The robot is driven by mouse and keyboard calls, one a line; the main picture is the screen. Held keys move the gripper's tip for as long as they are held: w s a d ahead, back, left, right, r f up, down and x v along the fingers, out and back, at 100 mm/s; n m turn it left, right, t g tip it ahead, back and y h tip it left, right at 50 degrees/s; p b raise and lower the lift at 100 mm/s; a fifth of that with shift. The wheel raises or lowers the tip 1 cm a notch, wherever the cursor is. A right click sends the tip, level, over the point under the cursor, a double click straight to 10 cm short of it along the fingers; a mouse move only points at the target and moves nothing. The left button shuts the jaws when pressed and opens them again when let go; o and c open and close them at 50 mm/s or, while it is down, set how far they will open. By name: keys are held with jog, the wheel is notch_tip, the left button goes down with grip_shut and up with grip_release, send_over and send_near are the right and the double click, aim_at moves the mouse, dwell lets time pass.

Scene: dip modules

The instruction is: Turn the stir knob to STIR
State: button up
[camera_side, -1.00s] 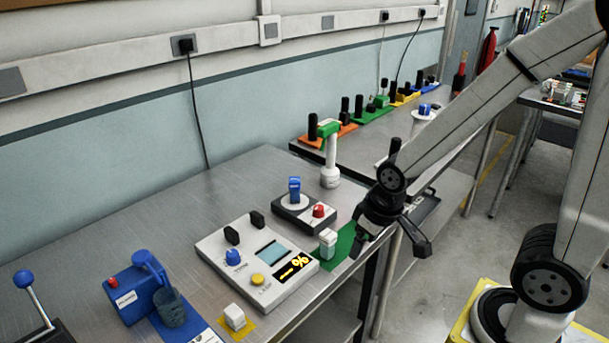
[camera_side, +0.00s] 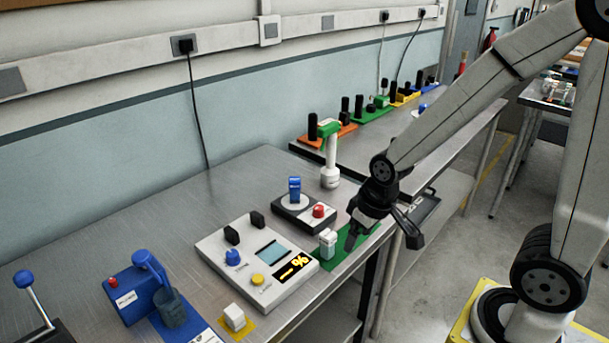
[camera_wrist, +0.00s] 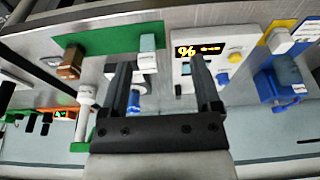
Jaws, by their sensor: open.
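The stirrer is a dark box (camera_side: 291,213) with a round white plate and a blue vessel (camera_side: 294,189) on it. Its red knob (camera_side: 318,211) is on the right of the top; its label and pointer are too small to read. My gripper (camera_side: 383,236) is open and empty, above the table's right edge, right of the red knob and apart from it. In the wrist view my gripper (camera_wrist: 158,68) has its fingers spread, with the blue vessel (camera_wrist: 134,101) beyond and between them. The red knob is not clear there.
A white panel (camera_side: 258,262) with a blue knob, a yellow button and a display lies left of the gripper. A green mat (camera_side: 331,257) with a white-capped vial is close by. A white and green stand (camera_side: 330,160) is behind. A blue dispenser (camera_side: 135,296) is at front left.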

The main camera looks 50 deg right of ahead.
jog(key=w+d+n, duration=0.1)
jog(key=w+d, duration=0.3)
jog(key=w, duration=0.4)
jog(key=n+t+y, duration=0.1)
jog(key=n+t, duration=0.1)
send_near(320, 207)
jog(key=f, duration=0.1)
jog(key=shift+w+f, duration=0.1)
jog(key=shift+w, duration=0.4)
jog(key=shift+g, duration=0.3)
jog(key=shift+x, duration=3.85)
grip_shut()
